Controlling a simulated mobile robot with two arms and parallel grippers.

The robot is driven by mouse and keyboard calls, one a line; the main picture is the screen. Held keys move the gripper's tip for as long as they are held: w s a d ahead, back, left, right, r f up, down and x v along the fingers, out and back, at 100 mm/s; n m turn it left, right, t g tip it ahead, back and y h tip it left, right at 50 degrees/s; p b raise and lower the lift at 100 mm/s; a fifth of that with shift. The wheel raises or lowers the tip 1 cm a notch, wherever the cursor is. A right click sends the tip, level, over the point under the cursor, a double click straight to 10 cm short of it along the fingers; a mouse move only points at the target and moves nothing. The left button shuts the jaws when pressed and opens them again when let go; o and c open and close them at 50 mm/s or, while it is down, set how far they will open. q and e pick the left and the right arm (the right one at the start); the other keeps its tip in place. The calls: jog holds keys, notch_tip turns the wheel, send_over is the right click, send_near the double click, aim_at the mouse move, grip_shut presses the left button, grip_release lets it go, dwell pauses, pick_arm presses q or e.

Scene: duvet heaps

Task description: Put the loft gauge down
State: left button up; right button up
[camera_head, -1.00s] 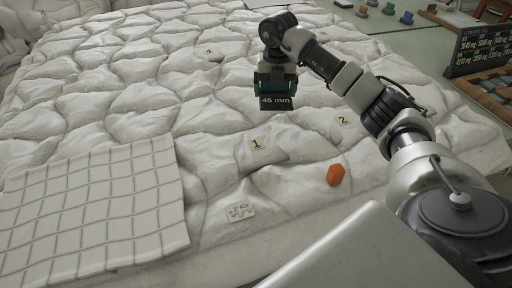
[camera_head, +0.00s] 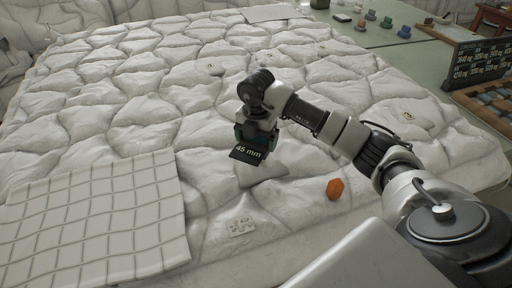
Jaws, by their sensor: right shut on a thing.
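The loft gauge (camera_head: 247,154) is a dark block marked "45 mm". My right gripper (camera_head: 254,133) is shut on it and points downward over the white quilted duvet (camera_head: 110,105). The gauge is in front of a raised duvet patch near the middle of the view. I cannot tell whether its lower edge touches the fabric. The label "1" seen earlier is hidden behind the gauge and gripper, and label "2" is hidden behind my right arm. My left gripper is not in view.
An orange faceted block (camera_head: 335,189) lies on the duvet to the right of the gauge. A gridded white cloth (camera_head: 95,225) covers the front left. A dark number board (camera_head: 482,62) and several small coloured pieces stand beyond the duvet.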

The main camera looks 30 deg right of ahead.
aim_at(256, 149)
notch_tip(256, 149, down, 3)
jog(key=shift+a+f, duration=0.1)
jog(key=shift+f, duration=0.4)
